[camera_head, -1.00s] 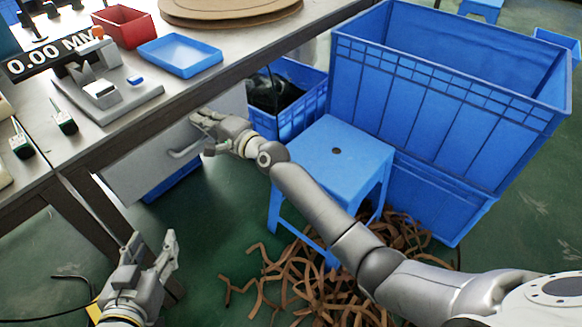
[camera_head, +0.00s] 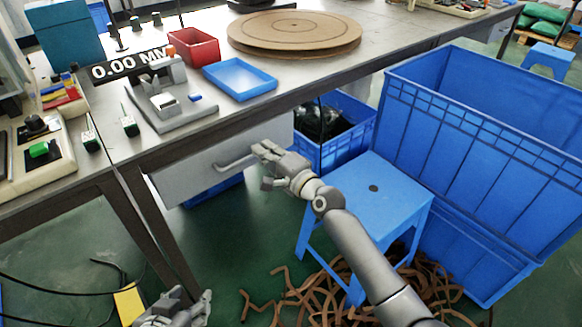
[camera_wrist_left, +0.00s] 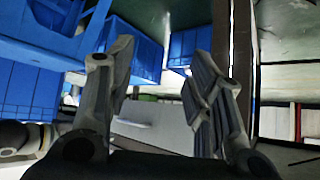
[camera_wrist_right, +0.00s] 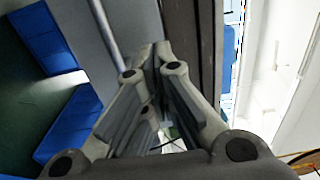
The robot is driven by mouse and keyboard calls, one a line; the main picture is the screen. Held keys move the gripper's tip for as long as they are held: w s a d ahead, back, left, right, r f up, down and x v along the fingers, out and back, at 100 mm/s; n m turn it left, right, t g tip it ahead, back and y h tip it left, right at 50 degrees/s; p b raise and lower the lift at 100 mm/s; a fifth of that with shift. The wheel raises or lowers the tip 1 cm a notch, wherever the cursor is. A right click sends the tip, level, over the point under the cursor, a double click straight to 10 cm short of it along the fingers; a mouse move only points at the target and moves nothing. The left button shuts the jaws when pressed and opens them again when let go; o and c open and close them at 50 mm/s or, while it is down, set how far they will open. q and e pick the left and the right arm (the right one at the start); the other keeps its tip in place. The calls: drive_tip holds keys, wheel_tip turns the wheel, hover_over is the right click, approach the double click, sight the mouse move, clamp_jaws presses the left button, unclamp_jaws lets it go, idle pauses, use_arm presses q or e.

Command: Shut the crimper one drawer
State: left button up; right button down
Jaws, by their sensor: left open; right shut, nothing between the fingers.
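The crimper one drawer (camera_head: 205,178) has a pale grey front with a bar handle (camera_head: 235,163) and sits under the workbench; no open gap shows above its front, and how far it is in is hard to tell. My right gripper (camera_head: 262,162) is shut and empty at the right end of the handle, close to the drawer front; contact is unclear. The right wrist view shows its closed fingers (camera_wrist_right: 155,58) by the grey front. My left gripper (camera_head: 188,303) is open and empty, low in front of the bench, partly cut off by the picture's bottom edge.
A blue stool (camera_head: 375,190) stands under my right arm, with brown strips (camera_head: 330,300) on the floor. Large blue crates (camera_head: 470,150) stand at right. A blue bin (camera_head: 345,150) is right of the drawer. The bench leg (camera_head: 150,235) stands left of it.

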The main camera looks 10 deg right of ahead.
use_arm(q)
drive_tip(key=s+a+f+g+y+p, duration=0.1)
drive_tip(key=s+a+f+g, duration=0.2)
drive_tip(key=s, duration=0.6)
drive_tip(key=shift+f+g+p, duration=0.3)
drive_tip(key=shift+f+g, duration=0.05)
drive_tip(key=shift+g, duration=0.65)
use_arm(e)
drive_tip(key=v, duration=0.8)
